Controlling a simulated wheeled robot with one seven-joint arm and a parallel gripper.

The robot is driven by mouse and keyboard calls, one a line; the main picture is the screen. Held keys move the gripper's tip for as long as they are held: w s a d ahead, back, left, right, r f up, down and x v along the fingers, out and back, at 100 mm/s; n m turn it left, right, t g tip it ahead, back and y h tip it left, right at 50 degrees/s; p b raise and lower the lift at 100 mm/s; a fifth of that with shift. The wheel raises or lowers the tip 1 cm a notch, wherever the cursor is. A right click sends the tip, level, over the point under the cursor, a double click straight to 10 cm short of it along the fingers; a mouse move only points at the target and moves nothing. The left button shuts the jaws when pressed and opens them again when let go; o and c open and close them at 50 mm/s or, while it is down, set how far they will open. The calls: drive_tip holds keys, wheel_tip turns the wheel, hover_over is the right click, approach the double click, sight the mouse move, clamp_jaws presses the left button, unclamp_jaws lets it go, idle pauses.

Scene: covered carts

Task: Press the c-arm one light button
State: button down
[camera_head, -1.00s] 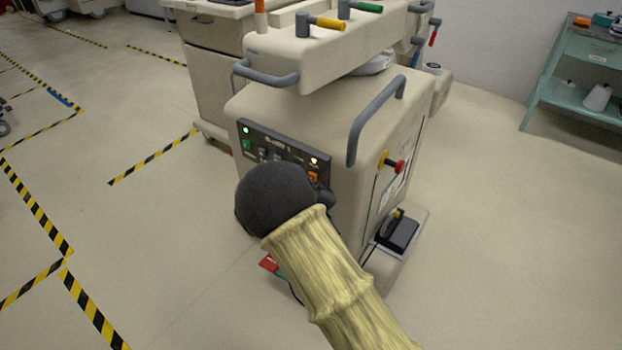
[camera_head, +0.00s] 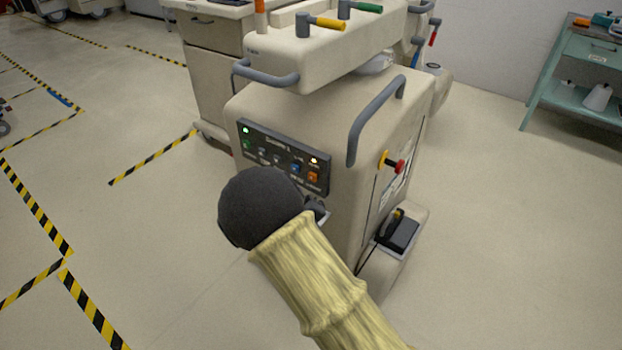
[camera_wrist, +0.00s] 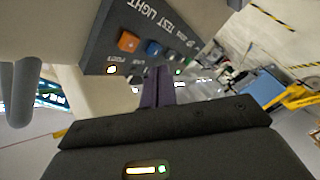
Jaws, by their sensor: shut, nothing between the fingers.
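The dark control panel (camera_head: 283,156) is on the front of the beige cart (camera_head: 330,120). My gripper (camera_wrist: 158,72) is shut and empty, pointing toward the panel's lower side and apart from the buttons. In the head view my dark wrist hides most of it; a small part shows below the panel. The panel's title is too blurred to read.
Grey handles (camera_head: 375,118) stick out from the cart top and side. A red and yellow knob (camera_head: 393,163) is on its right side, above a black pedal (camera_head: 398,234). A green shelf cart (camera_head: 575,75) stands at the right.

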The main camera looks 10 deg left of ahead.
drive_tip(key=shift+s+a, duration=0.25)
drive_tip(key=shift+s, duration=0.35)
drive_tip(key=shift+s+a, duration=0.2)
drive_tip(key=shift+s, duration=0.35)
drive_tip(key=d+m+g+h, duration=0.55)
drive_tip(key=d+m, duration=0.35)
drive_tip(key=d, duration=1.1)
drive_tip(key=s+d+r+m+g, duration=0.2)
drive_tip(key=s+d+g, duration=0.2)
drive_tip(key=s+d, duration=0.3)
drive_tip(key=s+d+r+m+g+h, duration=0.1)
drive_tip(key=s+d+r+m+g, duration=0.1)
drive_tip(key=s+d, duration=0.4)
drive_tip(key=s+m+g, duration=0.1)
drive_tip(key=s, duration=0.3)
drive_tip(key=shift+d+r+g, duration=0.25)
drive_tip(key=shift+d+g, duration=0.1)
drive_tip(key=shift+w, duration=0.15)
